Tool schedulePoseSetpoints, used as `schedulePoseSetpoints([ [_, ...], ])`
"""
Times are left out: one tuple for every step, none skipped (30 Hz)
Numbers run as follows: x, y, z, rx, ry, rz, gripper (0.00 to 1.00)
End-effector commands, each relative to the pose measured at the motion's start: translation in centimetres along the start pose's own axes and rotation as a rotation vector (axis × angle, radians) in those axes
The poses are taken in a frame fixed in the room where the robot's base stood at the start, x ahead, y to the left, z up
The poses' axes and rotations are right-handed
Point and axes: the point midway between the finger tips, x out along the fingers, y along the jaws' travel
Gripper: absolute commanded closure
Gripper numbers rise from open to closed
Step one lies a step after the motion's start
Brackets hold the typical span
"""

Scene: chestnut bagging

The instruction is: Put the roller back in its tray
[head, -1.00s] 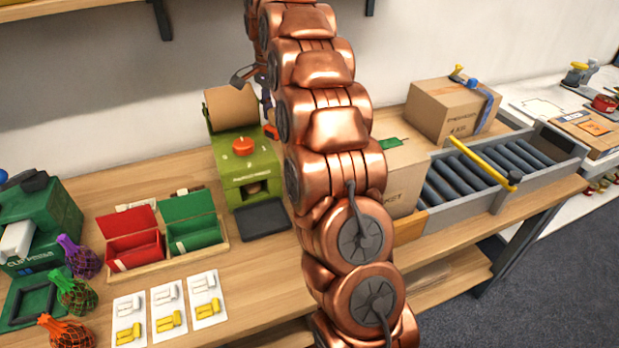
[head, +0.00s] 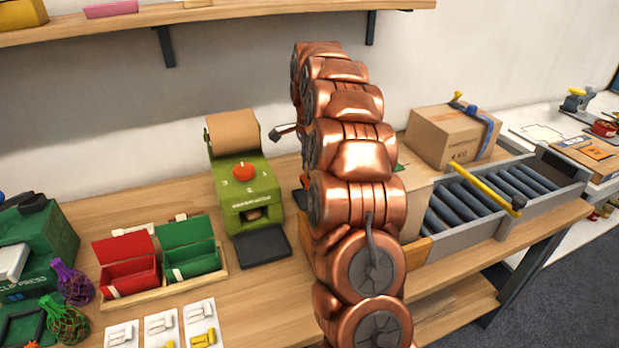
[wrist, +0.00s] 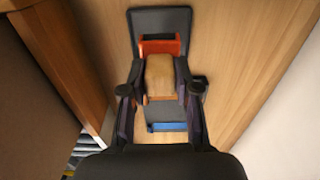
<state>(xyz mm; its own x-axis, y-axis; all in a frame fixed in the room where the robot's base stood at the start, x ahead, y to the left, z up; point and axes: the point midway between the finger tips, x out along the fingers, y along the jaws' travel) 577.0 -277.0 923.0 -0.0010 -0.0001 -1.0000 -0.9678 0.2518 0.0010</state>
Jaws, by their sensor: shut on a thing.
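In the wrist view my gripper (wrist: 160,92) is shut on a tan, block-like part, which I take to be the roller (wrist: 159,75). The fingers stand on either side of it. An orange part (wrist: 160,47) lies just beyond it; I cannot tell whether it belongs to the roller. A dark grey flat piece (wrist: 160,19), possibly the tray, lies behind on the wood, and a blue strip (wrist: 166,127) shows between the fingers. Whether the roller touches the grey piece is unclear. In the head view my arm hides most of the gripper and the roller.
A green machine (head: 247,196) with a brown roll stands left of my arm. Red (head: 128,270) and green (head: 191,253) bins stand at left.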

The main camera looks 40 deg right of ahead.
Motion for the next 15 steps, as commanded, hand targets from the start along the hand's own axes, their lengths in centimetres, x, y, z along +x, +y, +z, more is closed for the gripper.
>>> schedulePoseSetpoints([
  [0.3,0.0,0.0,0.0,0.0,0.001,0.97],
  [0.5,0.0,0.0,0.0,0.0,0.001,0.97],
  [0.7,0.0,0.0,0.0,0.0,0.001,0.97],
  [0.8,0.0,0.0,0.0,0.0,0.001,0.97],
  [1.0,0.0,0.0,0.0,0.0,0.001,0.97],
  [1.4,0.0,0.0,0.0,0.0,0.001,0.97],
  [1.7,0.1,0.0,-0.001,0.0,0.001,0.97],
  [2.1,0.1,0.0,-0.001,-0.001,0.002,0.97],
  [2.7,0.1,0.0,-0.001,-0.001,0.004,0.97],
  [3.1,0.1,0.0,-0.001,-0.001,0.005,0.97],
  [3.5,0.1,0.0,-0.001,-0.001,0.005,0.97],
  [3.9,0.1,0.0,-0.001,-0.001,0.002,0.97],
  [4.1,0.0,0.0,-0.001,0.0,0.0,0.97],
  [4.2,0.0,0.0,-0.001,0.0,-0.002,0.97],
  [4.2,0.0,0.0,-0.001,0.0,-0.002,0.97],
])
